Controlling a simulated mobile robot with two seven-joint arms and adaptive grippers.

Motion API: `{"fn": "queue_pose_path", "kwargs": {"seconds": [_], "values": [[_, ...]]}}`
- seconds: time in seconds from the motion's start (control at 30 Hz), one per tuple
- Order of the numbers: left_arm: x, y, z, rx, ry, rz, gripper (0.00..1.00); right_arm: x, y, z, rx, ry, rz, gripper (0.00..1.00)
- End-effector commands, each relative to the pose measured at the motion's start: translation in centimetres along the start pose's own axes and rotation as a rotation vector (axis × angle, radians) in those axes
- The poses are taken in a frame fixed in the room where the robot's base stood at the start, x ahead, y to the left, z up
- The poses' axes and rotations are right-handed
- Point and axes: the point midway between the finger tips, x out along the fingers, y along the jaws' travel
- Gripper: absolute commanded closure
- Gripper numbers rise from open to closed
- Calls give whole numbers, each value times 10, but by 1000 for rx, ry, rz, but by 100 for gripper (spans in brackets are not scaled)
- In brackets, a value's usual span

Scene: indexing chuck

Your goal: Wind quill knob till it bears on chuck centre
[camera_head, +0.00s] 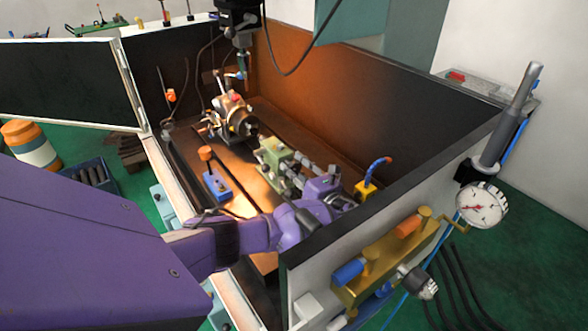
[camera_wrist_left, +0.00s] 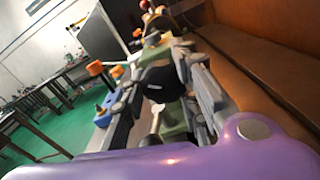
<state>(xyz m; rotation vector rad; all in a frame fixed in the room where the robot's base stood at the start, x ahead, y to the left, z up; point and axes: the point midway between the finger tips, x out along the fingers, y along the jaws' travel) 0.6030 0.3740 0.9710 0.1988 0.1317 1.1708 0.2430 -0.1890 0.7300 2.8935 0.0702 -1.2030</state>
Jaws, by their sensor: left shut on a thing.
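The indexing chuck (camera_head: 237,121) sits on the machine bed, its dark round face turned toward the green tailstock (camera_head: 274,156). My left gripper (camera_head: 300,168) reaches in from the tailstock's rear, its grey fingers pointing along the bed toward the chuck. In the left wrist view the fingers stand either side of a dark round part that looks like the quill knob (camera_wrist_left: 162,82), shut on it. Green tailstock body shows around it. The quill tip and its contact with the chuck centre are hidden or too small to tell. My right gripper is not in view.
A blue block with an orange-topped post (camera_head: 216,184) stands left of the tailstock. A yellow block with a blue hose (camera_head: 366,190) is close on the right. Enclosure walls (camera_head: 395,100) surround the bed. A dial gauge (camera_head: 482,204) and brass manifold hang on the near wall.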

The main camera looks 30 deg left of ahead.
Motion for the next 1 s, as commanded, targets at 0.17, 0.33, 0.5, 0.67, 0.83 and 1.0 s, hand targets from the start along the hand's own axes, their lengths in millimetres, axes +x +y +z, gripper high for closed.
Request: {"fn": "queue_pose_path", "kwargs": {"seconds": [0.17,0.33,0.5,0.67,0.83,1.0], "values": [[-3,2,-10,183,11,0,98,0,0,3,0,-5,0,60],[-3,2,-9,344,12,0,98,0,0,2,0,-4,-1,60],[-3,2,-8,501,11,1,98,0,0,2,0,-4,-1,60],[-2,2,-7,634,11,2,98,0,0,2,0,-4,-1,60],[-2,2,-6,748,11,1,98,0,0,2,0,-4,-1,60],[-2,2,-5,825,12,1,98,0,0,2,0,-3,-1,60]]}}
